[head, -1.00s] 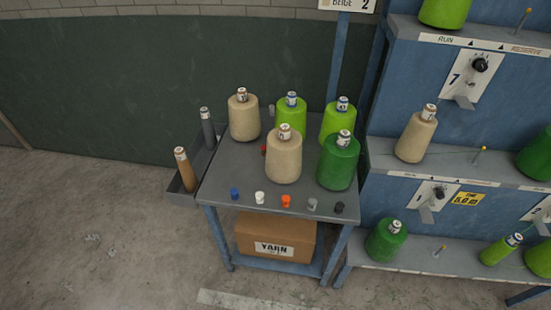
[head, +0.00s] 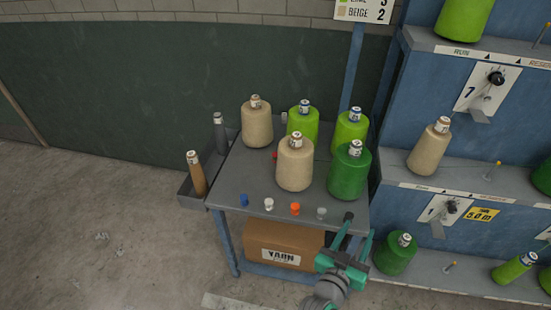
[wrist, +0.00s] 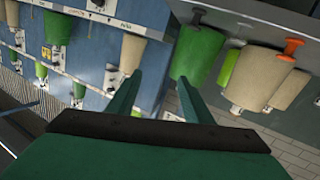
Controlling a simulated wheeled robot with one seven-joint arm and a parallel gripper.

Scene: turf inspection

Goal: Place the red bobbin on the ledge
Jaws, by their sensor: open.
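The red bobbin (head: 275,155) is a small red patch on the table, mostly hidden behind a beige yarn cone (head: 295,165). I cannot make it out in the wrist view. An orange bobbin (head: 295,208) stands in the front row and also shows in the wrist view (wrist: 290,43). My gripper (head: 358,230) is open and empty at the table's front right corner, close to a black bobbin (head: 348,217). In the wrist view, my gripper (wrist: 160,78) has its fingers apart with nothing between them. I cannot tell which surface is the ledge.
The grey table (head: 235,180) carries several yarn cones and a front row of small bobbins: blue (head: 244,200), white (head: 269,204) and grey (head: 321,213). A side tray (head: 190,201) holds two tubes. A blue shelf rack (head: 430,120) stands to the right.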

